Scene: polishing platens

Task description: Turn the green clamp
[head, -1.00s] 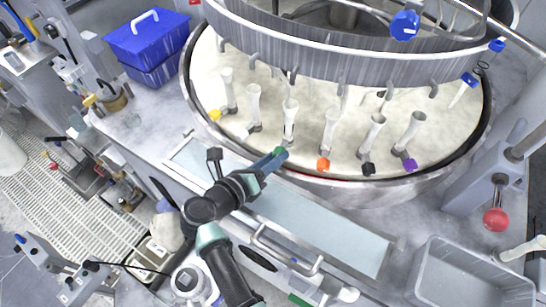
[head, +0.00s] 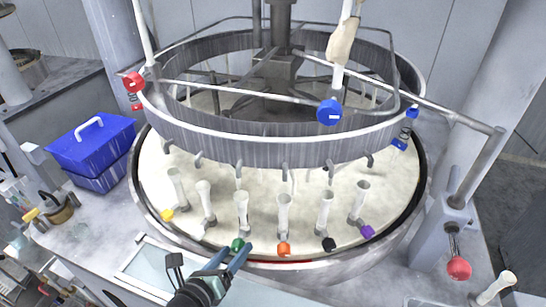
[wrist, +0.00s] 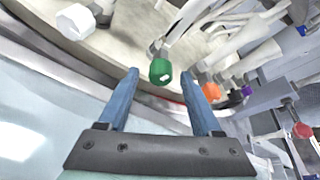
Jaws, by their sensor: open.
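The green clamp (head: 237,245) is a small round knob at the front rim of the round polishing platen (head: 270,190), below a white tube. In the wrist view the green clamp (wrist: 160,71) lies between the tips of my gripper (wrist: 160,74) or just beyond them, with gaps on both sides. My gripper is open and empty, with its two blue fingers apart. In the head view my gripper (head: 235,254) reaches the green clamp from below, and its fingers partly overlap it.
An orange clamp (head: 284,249) is close right of the green one, then black (head: 328,244) and purple (head: 367,232). A yellow clamp (head: 167,215) is to the left. A white knob (wrist: 75,22) shows in the wrist view. A metal ring (head: 270,147) stands above the platen.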

